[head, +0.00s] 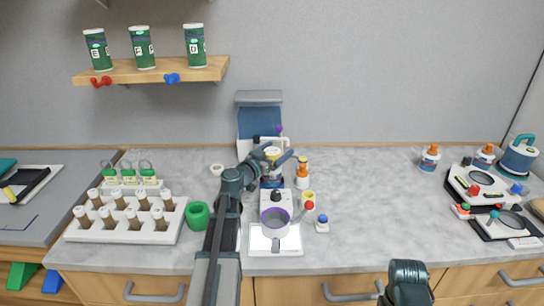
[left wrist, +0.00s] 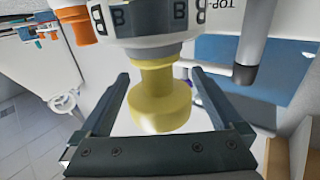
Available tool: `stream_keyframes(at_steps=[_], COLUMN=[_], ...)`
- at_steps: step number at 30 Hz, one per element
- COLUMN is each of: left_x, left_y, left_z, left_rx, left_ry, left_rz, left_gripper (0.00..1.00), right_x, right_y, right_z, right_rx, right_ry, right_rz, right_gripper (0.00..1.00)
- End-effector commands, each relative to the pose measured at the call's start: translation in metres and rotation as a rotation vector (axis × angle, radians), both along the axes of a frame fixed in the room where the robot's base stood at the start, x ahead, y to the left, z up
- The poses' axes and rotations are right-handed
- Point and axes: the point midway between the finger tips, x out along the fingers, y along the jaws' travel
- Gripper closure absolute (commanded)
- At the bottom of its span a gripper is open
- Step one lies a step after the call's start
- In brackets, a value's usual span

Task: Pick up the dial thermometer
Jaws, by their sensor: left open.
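I cannot pick out a dial thermometer for certain in either view. My left gripper (head: 279,160) reaches over the middle of the counter, in front of the blue-panelled stand (head: 260,118). In the left wrist view its two fingers (left wrist: 159,82) are apart. A yellow knob-shaped part (left wrist: 160,104) shows between them, below a white body with black "B" marks (left wrist: 150,22). I see no clear contact between fingers and knob.
An orange-capped bottle (head: 302,174) is close on the right. A green cup (head: 198,216) and a vial rack (head: 124,230) are left. The counter right of centre is mostly clear.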

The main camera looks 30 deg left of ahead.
Motion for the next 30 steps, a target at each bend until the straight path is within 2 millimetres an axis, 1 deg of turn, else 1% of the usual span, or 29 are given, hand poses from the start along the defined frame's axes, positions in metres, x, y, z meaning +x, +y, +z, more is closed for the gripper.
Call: stream_keyframes(at_steps=[2,3,5,6,8,9,14,18,30], left_x=[-0.0005,-0.0006,-0.0006,-0.0006,-0.0007,-0.0007,-0.0008,-0.0008,-0.0003], left_y=[0.0001,0.0001,0.0002,0.0002,0.0002,0.0002,0.0003,0.0003,-0.0005], left_z=[0.0,0.0,0.0,0.0,0.0,0.0,0.0,0.0001,0.0036], left_rx=[0.0,0.0,0.0,0.0,0.0,0.0,0.0,0.0,0.0], left_ry=[0.0,0.0,0.0,0.0,0.0,0.0,0.0,0.0,0.0], left_rz=[0.0,0.0,0.0,0.0,0.0,0.0,0.0,0.0,0.0], left_gripper=[0.02,0.09,0.2,0.27,0.38,0.45,0.74,0.99,1.0], right_x=[0.0,0.0,0.0,0.0,0.0,0.0,0.0,0.0,0.0], right_y=[0.0,0.0,0.0,0.0,0.0,0.0,0.0,0.0,0.0], right_z=[0.0,0.0,0.0,0.0,0.0,0.0,0.0,0.0001,0.0035], right_rx=[0.0,0.0,0.0,0.0,0.0,0.0,0.0,0.0,0.0], right_ry=[0.0,0.0,0.0,0.0,0.0,0.0,0.0,0.0,0.0], right_rz=[0.0,0.0,0.0,0.0,0.0,0.0,0.0,0.0,0.0], right_gripper=[0.5,0.5,0.5,0.5,0.5,0.5,0.5,0.5,0.5])
